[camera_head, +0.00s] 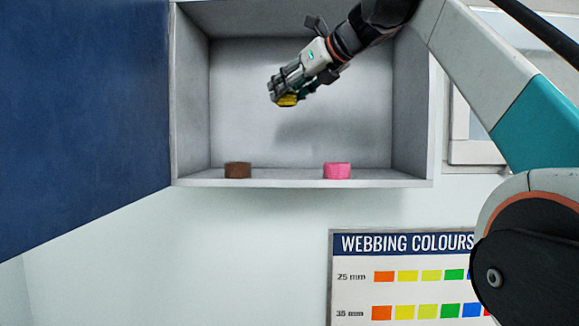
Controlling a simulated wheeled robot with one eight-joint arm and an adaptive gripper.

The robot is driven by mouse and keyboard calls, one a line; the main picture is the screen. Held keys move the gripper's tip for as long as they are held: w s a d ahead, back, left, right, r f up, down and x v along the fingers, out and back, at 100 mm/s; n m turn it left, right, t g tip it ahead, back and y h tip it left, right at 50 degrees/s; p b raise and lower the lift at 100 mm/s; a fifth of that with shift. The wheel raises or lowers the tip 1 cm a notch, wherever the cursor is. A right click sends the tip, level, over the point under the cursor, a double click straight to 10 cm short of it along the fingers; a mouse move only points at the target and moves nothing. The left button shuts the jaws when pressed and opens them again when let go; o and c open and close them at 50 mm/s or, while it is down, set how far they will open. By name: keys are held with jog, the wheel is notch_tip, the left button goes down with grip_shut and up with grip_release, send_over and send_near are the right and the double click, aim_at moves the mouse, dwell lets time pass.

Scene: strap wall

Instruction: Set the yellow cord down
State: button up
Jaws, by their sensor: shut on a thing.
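The yellow cord (287,101) is held at the tip of my gripper (284,95), and only a small part of it shows below and between the fingers. My gripper is shut on it. It is in front of or inside the open grey wall cabinet (300,182), well above the cabinet floor; the exact depth is hard to tell. A shadow falls on the cabinet's back wall below and right of my gripper.
On the cabinet floor sit a brown coil (237,170) at the left and a pink coil (337,170) right of the middle, with clear room between them. A blue panel (80,100) stands open at the left. A webbing colours chart (400,275) hangs below.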

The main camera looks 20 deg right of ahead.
jog(key=f+p, duration=0.1)
jog(key=f, duration=1.5)
jog(key=shift+s+f, duration=0.15)
jog(key=shift+s, duration=0.05)
jog(key=shift+f, duration=0.1)
jog(key=o, duration=1.1)
jog(key=shift+c, duration=0.2)
